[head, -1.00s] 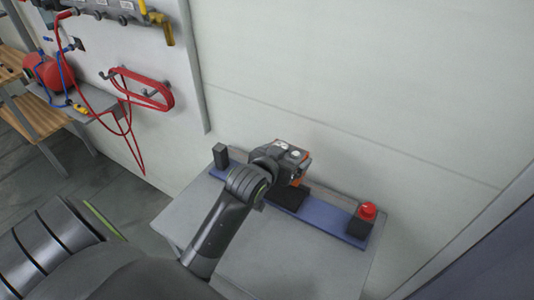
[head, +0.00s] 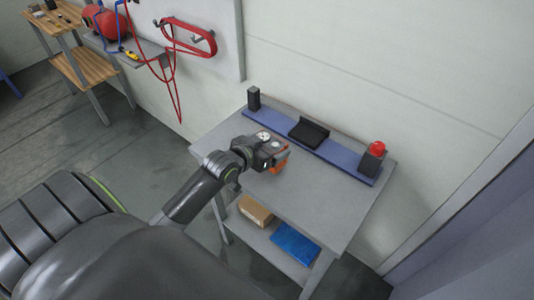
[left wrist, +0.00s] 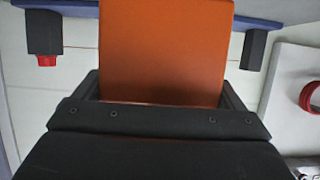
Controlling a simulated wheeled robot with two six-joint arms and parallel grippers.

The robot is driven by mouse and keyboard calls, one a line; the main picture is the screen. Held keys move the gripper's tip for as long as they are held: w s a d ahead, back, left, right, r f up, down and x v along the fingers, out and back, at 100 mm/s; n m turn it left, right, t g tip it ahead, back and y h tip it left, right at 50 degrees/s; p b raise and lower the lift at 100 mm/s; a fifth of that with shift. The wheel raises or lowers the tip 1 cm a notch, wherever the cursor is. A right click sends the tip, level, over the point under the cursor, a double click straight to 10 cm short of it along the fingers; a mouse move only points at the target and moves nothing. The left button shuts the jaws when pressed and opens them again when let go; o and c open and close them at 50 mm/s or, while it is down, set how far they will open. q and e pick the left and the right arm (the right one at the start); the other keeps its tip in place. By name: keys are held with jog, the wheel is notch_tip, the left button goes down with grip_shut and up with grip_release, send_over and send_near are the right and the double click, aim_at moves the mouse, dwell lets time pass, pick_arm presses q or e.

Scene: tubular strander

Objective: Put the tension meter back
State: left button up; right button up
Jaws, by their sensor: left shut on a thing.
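The orange tension meter (head: 279,166) is held in my left gripper (head: 274,157), over the near left part of the grey table. The gripper hides most of it in the head view. In the left wrist view its flat orange face (left wrist: 165,50) fills the middle, between the dark jaws. A black cradle (head: 309,132) sits on the blue strip (head: 340,161) along the back of the table. The cradle is empty, and the meter is apart from it, nearer to me. My right gripper is not in view.
A black block with a red top (head: 376,149) stands at the strip's right end, and a dark post (head: 254,99) at its left end. The grey tabletop (head: 320,190) is clear at front right. A cardboard box (head: 256,210) and a blue item (head: 295,243) lie on the lower shelf.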

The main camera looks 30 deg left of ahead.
pick_arm(q)
notch_tip(320, 180, down, 4)
jog(key=shift+s+d+r, duration=0.1)
jog(key=shift+r, duration=0.1)
jog(key=shift+f, duration=0.2)
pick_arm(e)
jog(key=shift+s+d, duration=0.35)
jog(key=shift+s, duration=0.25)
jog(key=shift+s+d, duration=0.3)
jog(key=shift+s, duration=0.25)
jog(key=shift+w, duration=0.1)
pick_arm(q)
jog(key=shift+f, duration=0.15)
jog(key=o, duration=1.1)
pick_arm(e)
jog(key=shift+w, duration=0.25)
